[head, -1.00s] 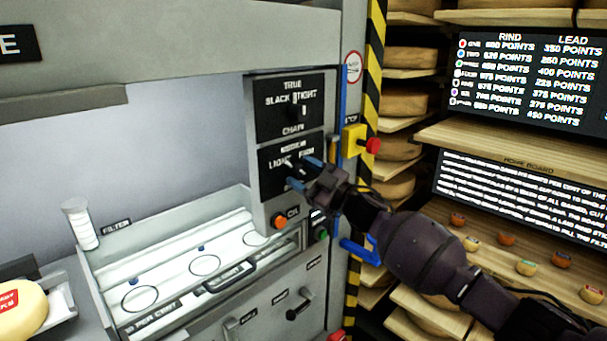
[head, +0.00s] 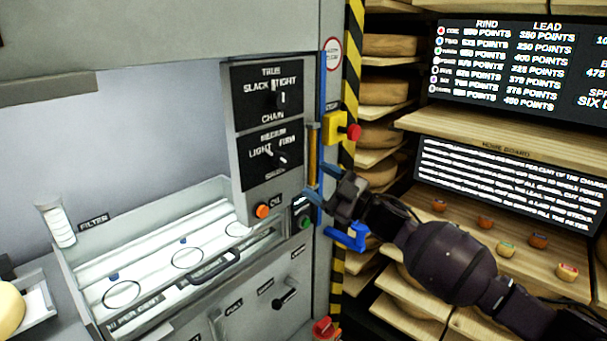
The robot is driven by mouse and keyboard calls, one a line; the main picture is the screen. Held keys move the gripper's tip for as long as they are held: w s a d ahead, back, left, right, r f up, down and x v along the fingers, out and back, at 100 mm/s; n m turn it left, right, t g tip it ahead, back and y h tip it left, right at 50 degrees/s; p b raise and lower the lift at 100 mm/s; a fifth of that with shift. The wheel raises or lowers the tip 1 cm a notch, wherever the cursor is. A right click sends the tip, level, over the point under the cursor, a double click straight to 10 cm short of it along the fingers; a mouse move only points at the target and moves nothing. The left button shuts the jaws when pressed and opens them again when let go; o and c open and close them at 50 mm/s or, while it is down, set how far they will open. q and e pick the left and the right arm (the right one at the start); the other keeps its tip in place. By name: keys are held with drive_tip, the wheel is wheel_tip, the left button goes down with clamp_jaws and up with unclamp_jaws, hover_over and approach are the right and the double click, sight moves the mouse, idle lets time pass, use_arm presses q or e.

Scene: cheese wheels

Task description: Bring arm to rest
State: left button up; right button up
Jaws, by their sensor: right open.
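My right arm comes in from the lower right. Its gripper (head: 319,183) has blue-tipped fingers spread apart and empty. It hovers in front of the right edge of the machine's control panel, to the right of the lower dial (head: 281,157) and apart from it. The upper dial (head: 281,98) on the black panel is labelled slack and tight. The lower dial is labelled light, medium and firm. My left gripper is not in view.
An orange button (head: 262,210) and a green button (head: 305,222) sit below the dials. A red stop button on a yellow box (head: 336,129) and a blue handle (head: 347,237) are close to my right gripper. Wooden shelves (head: 520,150) with cheese wheels stand at the right.

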drive_tip(key=shift+s+d+f, duration=0.2)
drive_tip(key=shift+s+d, duration=0.2)
drive_tip(key=shift+d, duration=0.15)
drive_tip(key=s+d+f+m+h, duration=0.5)
drive_tip(key=s+f, duration=0.3)
drive_tip(key=f, duration=0.2)
drive_tip(key=s+d+f+m+t+h, duration=0.1)
drive_tip(key=s+d+f+m+h, duration=0.5)
drive_tip(key=s+f, duration=0.3)
drive_tip(key=s+d+f+m+t+h, duration=0.1)
drive_tip(key=s+d+f+m+h, duration=0.4)
drive_tip(key=s+f, duration=0.4)
wheel_tip(320, 180, down, 2)
drive_tip(key=shift+s+d+f+m+h, duration=0.15)
drive_tip(key=shift+d+f+m+h, duration=0.15)
drive_tip(key=shift+d+h, duration=0.3)
drive_tip(key=shift+m+g+h, duration=0.7)
drive_tip(key=shift+g, duration=0.2)
drive_tip(key=s+f, duration=0.2)
drive_tip(key=s, duration=0.1)
drive_tip(key=s+d+f, duration=0.1)
drive_tip(key=s+f, duration=0.1)
drive_tip(key=s, duration=0.1)
drive_tip(key=s+f, duration=0.2)
drive_tip(key=s, duration=0.1)
drive_tip(key=shift+s+d, duration=0.35)
drive_tip(key=shift+c, duration=0.3)
